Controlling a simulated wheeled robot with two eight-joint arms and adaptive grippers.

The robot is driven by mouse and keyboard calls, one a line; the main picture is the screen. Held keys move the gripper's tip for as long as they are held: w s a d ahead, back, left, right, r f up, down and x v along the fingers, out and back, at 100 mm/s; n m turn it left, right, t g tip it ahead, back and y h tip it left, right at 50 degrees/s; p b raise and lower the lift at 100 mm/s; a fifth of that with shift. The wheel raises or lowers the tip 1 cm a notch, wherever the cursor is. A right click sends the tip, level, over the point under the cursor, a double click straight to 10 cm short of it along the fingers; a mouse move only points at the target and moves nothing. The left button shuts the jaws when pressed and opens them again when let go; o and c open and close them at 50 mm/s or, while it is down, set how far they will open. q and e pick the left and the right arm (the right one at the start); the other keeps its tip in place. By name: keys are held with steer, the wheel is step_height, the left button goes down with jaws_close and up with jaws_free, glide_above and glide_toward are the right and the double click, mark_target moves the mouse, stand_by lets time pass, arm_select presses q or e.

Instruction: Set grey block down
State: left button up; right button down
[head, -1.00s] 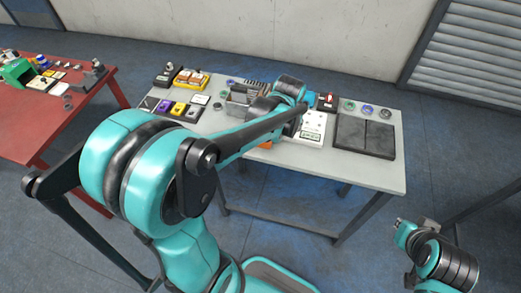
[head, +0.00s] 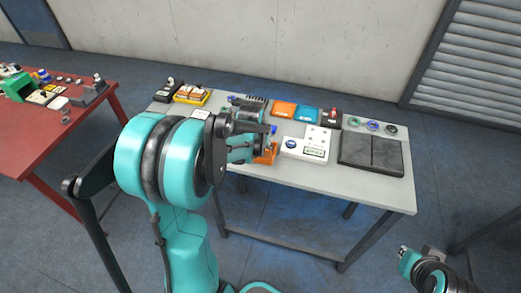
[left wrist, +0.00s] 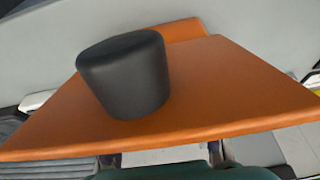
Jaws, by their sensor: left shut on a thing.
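A dark grey, tapered round block (left wrist: 123,75) stands large in the left wrist view against an orange slab (left wrist: 215,85). An orange piece (head: 267,153) also shows at the front of the grey table in the head view, close to my left gripper (head: 266,143). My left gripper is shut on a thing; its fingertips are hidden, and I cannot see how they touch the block. I cannot make the grey block out in the head view. My right gripper (head: 406,254) is at the lower right, away from the table; its jaws are too small to read.
The grey table (head: 340,188) holds a white box (head: 306,146), a dark flat tray (head: 371,153), orange (head: 285,109) and blue (head: 305,115) squares, and several rings along the back right. A cluttered red table (head: 45,145) stands at left. The front right strip is clear.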

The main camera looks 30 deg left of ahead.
arm_select(q)
steer(key=shift+f, duration=0.1)
steer(key=shift+f, duration=0.1)
steer(key=o, duration=0.9)
